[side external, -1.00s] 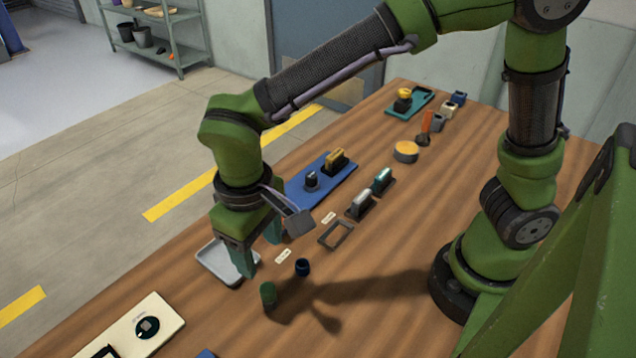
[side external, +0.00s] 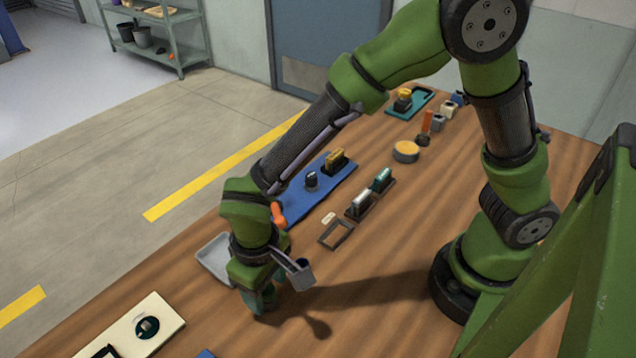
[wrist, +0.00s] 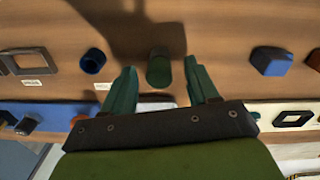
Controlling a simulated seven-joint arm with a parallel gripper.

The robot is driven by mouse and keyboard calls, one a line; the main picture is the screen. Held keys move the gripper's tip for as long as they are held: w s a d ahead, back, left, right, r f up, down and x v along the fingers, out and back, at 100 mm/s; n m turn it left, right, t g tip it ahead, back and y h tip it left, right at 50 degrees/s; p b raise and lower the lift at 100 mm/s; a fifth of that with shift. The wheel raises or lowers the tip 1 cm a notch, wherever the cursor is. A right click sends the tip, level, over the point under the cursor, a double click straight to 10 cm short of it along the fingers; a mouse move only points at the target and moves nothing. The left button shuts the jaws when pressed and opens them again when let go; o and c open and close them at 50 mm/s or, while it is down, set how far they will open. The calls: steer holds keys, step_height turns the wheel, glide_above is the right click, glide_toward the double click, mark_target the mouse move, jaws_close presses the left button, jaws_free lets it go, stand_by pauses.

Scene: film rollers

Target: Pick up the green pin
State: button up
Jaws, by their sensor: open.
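The green pin (wrist: 159,70) is a short, dark green cylinder standing on the wooden table. In the wrist view it shows between the two teal fingertips of my gripper (wrist: 160,66), with a gap on each side. My gripper is open and low over the table in the side view (side external: 262,302). There the green pin is hidden behind my gripper. I cannot tell how far down the pin the fingers reach.
A blue cup-like piece (wrist: 93,60) stands left of the pin in the wrist view, and a blue block (wrist: 271,62) to the right. A grey tray (side external: 212,262) lies beside my gripper. A cream plate (side external: 145,330) is at the front, a blue plate (side external: 325,190) farther back.

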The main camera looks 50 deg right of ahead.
steer(key=shift+c, duration=0.4)
jaws_close()
steer(key=shift+r, duration=0.15)
